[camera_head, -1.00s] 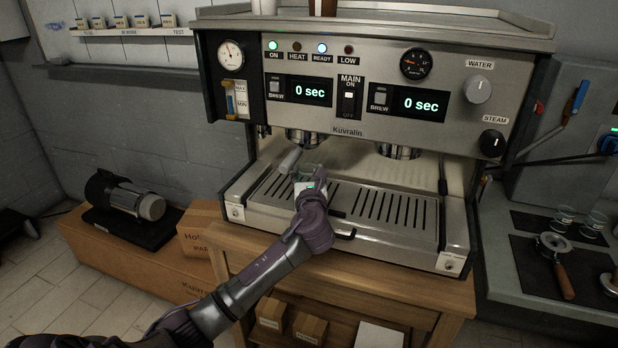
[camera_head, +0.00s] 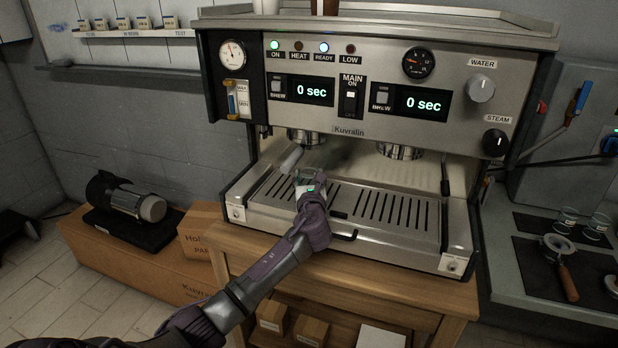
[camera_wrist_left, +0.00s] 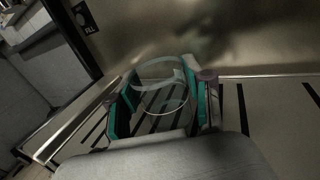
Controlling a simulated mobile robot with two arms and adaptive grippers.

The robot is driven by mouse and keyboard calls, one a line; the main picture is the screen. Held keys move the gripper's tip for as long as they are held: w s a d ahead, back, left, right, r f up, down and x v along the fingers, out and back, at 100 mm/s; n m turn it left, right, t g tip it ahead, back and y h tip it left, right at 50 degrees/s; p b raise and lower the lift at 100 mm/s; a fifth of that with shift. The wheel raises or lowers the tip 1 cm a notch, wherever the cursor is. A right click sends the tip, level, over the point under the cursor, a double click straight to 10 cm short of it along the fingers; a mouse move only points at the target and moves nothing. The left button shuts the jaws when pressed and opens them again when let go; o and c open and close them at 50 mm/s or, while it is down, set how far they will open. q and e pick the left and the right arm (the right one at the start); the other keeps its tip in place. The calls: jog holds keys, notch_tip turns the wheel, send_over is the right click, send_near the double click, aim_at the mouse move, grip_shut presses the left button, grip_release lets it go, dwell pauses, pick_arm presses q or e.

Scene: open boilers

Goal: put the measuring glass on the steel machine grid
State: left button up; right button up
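The clear measuring glass (camera_wrist_left: 163,88) shows in the left wrist view between the teal pads of my left gripper (camera_wrist_left: 165,105). The pads lie against both its sides, so the gripper looks shut on it. In the head view the glass (camera_head: 304,177) is small and partly hidden by my left gripper (camera_head: 309,190). It is over the left part of the slotted steel machine grid (camera_head: 375,207). I cannot tell whether its base touches the grid. My right gripper is not in view.
The coffee machine's front panel (camera_head: 365,130) and brew heads (camera_head: 400,151) stand behind and above the grid. A portafilter (camera_head: 560,258) and glasses (camera_head: 596,224) sit on the right counter. The grid's right part is clear.

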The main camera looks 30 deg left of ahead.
pick_arm(q)
jog(key=o, duration=0.3)
jog(key=v, duration=1.2)
jog(key=shift+r+p, duration=0.1)
jog(key=shift+p, duration=0.25)
